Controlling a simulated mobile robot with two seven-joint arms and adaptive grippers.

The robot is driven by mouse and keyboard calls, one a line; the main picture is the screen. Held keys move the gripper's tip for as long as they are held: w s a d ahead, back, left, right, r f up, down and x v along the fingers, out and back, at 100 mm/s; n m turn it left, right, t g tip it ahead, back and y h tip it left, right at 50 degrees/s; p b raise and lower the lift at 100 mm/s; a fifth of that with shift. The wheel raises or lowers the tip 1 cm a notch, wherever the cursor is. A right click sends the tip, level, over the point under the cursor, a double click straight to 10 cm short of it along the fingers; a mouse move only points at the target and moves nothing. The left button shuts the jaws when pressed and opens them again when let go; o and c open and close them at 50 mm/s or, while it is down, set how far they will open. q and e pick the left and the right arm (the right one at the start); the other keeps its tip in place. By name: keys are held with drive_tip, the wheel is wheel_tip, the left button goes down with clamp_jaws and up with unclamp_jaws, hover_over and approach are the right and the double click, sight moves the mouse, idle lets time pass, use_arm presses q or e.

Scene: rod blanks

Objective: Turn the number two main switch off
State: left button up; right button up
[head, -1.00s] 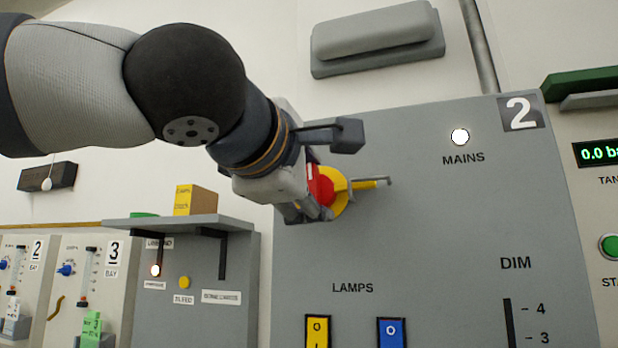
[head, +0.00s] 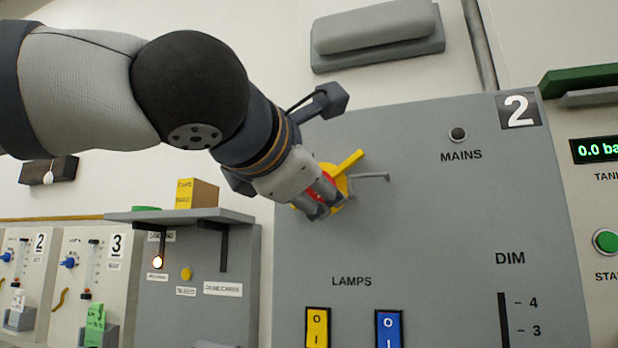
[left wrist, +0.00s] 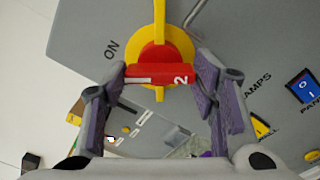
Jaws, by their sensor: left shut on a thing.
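The number two main switch has a red handle (head: 324,190) on a yellow disc, on the grey panel (head: 420,220) marked 2. Its yellow pointer (head: 349,160) slants up and right, apart from the grey bent hasp (head: 372,177). My left gripper (head: 326,203) is shut on the red handle and partly hides it. In the left wrist view the red handle (left wrist: 160,76), marked 2, lies between the fingers of the left gripper (left wrist: 162,82), and the word ON shows beside the disc. The MAINS lamp (head: 457,133) is dark. My right gripper is out of view.
Yellow (head: 318,328) and blue (head: 388,328) lamp rockers and a DIM slider (head: 503,320) are lower on the panel. A grey shelf (head: 180,216) with a box stands left. A green button (head: 606,241) is at far right.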

use_arm(q)
drive_tip(key=shift+a+r, duration=0.15)
drive_tip(key=shift+r, duration=0.1)
drive_tip(key=o, duration=1.5)
drive_tip(key=shift+c, duration=0.2)
drive_tip(key=shift+o, duration=1.1)
drive_tip(key=shift+w+f, duration=0.15)
drive_tip(key=shift+w, duration=0.15)
drive_tip(key=shift+s, duration=0.2)
